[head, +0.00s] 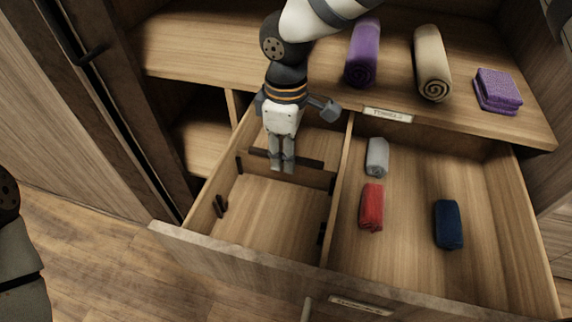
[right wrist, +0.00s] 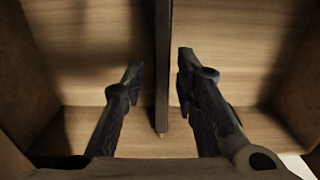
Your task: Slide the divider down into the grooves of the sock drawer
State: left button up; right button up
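The sock drawer (head: 250,262) is pulled out. Its left compartment has dark groove strips on the side walls, a front pair and a back pair. The divider (head: 312,176) stands upright across the back part of this compartment, with a dark strip along its top. My right gripper (head: 282,168) points down over the divider's middle. In the right wrist view the divider (right wrist: 162,70) runs between the two fingers (right wrist: 160,65), with a gap on each side. My left gripper is out of view.
The right compartment holds a grey roll (head: 377,157), a red roll (head: 371,207) and a navy roll (head: 448,224). Purple and beige rolled towels (head: 433,65) and a folded purple cloth (head: 497,91) lie on the shelf above. The left compartment's front part is empty.

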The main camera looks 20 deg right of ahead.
aim_at(285, 181)
notch_tip(285, 181, down, 5)
jog(key=shift+a+r, duration=0.1)
jog(key=shift+r, duration=0.15)
grip_shut()
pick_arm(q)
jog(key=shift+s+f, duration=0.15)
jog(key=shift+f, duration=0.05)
